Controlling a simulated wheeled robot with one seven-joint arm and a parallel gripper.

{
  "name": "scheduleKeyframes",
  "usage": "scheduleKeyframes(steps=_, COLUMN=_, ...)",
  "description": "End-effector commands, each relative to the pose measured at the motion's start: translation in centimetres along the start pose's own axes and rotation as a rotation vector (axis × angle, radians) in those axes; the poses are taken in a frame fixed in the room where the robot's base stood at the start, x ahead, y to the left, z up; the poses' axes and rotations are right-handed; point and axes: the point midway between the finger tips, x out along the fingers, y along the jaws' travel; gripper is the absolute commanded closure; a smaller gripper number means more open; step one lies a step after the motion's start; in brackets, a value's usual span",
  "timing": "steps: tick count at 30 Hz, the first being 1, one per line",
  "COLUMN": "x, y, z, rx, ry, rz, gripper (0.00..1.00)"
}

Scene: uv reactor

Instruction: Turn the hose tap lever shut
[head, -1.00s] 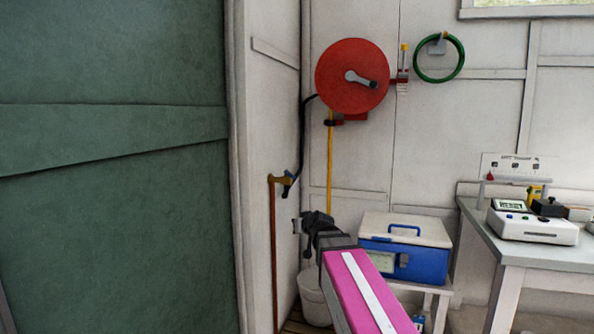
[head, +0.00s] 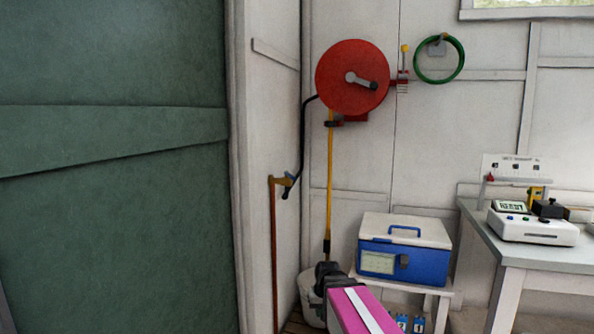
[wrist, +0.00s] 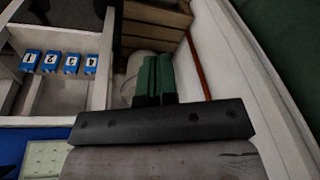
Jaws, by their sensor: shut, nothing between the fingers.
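The brass hose tap (head: 277,180) sits on top of a copper pipe (head: 275,250) in the corner, left of the reel. Its small blue lever (head: 289,179) is at the tap's right end, by the lower end of the black hose (head: 302,140). The lever's exact angle is too small to tell. My gripper (head: 325,272) is low, below and to the right of the tap, apart from it. In the wrist view its green fingers (wrist: 158,62) are together and empty, over the white bucket. The copper pipe (wrist: 197,60) passes right of them; the tap is not visible there.
A red hose reel (head: 340,75) hangs above, with a yellow pole (head: 329,180) below. A white bucket (head: 306,297) stands near my gripper. A blue cooler box (head: 405,255) sits on a low stand at right. A green door (head: 110,220) fills the left.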

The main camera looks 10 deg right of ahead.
Motion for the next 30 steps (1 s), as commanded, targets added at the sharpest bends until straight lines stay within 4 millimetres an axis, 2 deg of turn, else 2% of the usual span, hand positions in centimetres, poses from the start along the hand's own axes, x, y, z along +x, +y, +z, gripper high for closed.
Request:
scheduleKeyframes(steps=8, x=-1.7, y=0.7, z=-3.5, rx=0.029, ry=-0.073, rz=-0.006, gripper=1.0)
scheduleKeyframes(steps=14, x=-4.2, y=0.8, z=-7.0, rx=0.031, ry=-0.077, rz=-0.027, gripper=1.0)
scheduleKeyframes(steps=17, x=-6.1, y=0.7, z=-9.5, rx=0.028, ry=-0.07, rz=-0.045, gripper=1.0)
scheduleKeyframes(steps=23, x=-11.2, y=0.6, z=-15.0, rx=0.013, ry=-0.046, rz=-0.086, gripper=1.0)
scheduleKeyframes(steps=30, x=-18.5, y=0.2, z=-21.0, rx=-0.019, ry=-0.008, rz=-0.138, gripper=1.0)
